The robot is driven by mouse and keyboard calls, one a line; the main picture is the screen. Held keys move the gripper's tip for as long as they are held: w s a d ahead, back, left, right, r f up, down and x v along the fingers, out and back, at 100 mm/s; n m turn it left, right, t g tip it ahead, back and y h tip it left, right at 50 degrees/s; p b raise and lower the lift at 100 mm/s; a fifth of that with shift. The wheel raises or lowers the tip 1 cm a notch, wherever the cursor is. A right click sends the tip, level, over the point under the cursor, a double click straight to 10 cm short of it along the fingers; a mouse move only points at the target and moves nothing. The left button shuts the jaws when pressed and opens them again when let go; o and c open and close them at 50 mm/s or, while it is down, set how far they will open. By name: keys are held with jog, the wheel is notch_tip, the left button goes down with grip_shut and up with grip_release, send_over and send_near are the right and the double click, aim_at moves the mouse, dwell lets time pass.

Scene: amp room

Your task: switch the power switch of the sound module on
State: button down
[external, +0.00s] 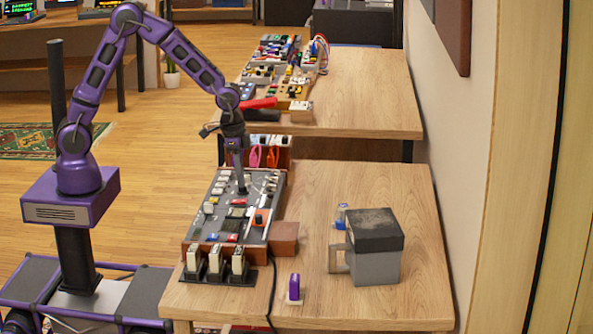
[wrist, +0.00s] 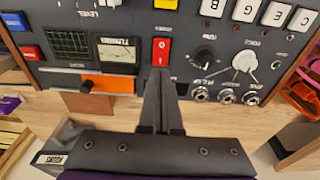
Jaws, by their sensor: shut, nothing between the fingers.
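The sound module (external: 205,232) is a dark sloped panel with wooden sides on the near table. In the wrist view its dark face (wrist: 180,52) fills the upper part. The red power switch (wrist: 162,48) is a rocker with white marks, between a small meter and a black knob. My gripper (wrist: 159,72) is shut and empty, its fingertips at the lower end of the red switch and partly covering it. I cannot tell whether they touch, or which way the rocker is tipped. In the external view my gripper (external: 243,191) points down over the module's middle.
Near the switch are an orange slider plate (wrist: 110,84), a black knob (wrist: 204,57), a white-pointer knob (wrist: 244,62) and several jacks. On the table stand a grey box with a dark top (external: 375,247), a purple switch (external: 294,287) and a wooden block (external: 284,236).

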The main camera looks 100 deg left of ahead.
aim_at(244, 200)
jog(key=shift+w+f, duration=0.15)
jog(key=shift+f, duration=0.85)
jog(key=shift+w+f, duration=0.15)
jog(key=shift+f, duration=0.8)
jog(key=shift+w, duration=0.1)
jog(key=shift+f+g, duration=0.2)
jog(key=shift+g, duration=0.1)
jog(key=shift+s+r, duration=0.3)
jog(key=shift+s, duration=0.5)
